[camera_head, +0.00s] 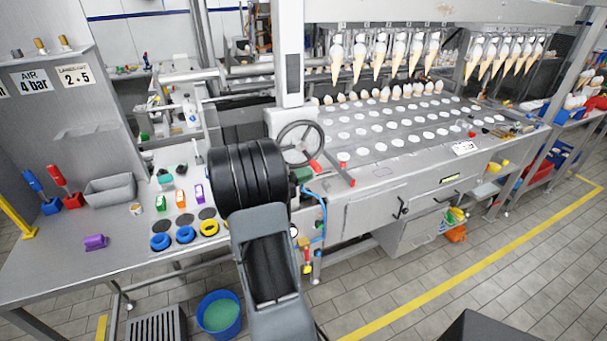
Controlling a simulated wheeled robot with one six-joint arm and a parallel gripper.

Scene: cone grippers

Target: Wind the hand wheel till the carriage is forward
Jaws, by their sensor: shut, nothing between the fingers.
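The hand wheel (321,143) is a grey spoked ring on the front left of the machine, beside the white column. A small red part (315,167) shows at its lower rim; I cannot tell if it is the wheel's handle. The cone grippers (385,52) hang in a row from a grey overhead beam (440,12), holding several cones above the back of the plate with round white spots. I cannot tell for sure which part is the carriage. My arm's black ribbed part stands just left of and below the wheel. My gripper does not show; my arm probably hides it.
A white column (290,50) stands behind the wheel. The left bench (60,275) holds a grey bin (110,190), coloured rings and small blocks. A blue bucket (219,315) stands on the floor. The floor at the right is mostly clear.

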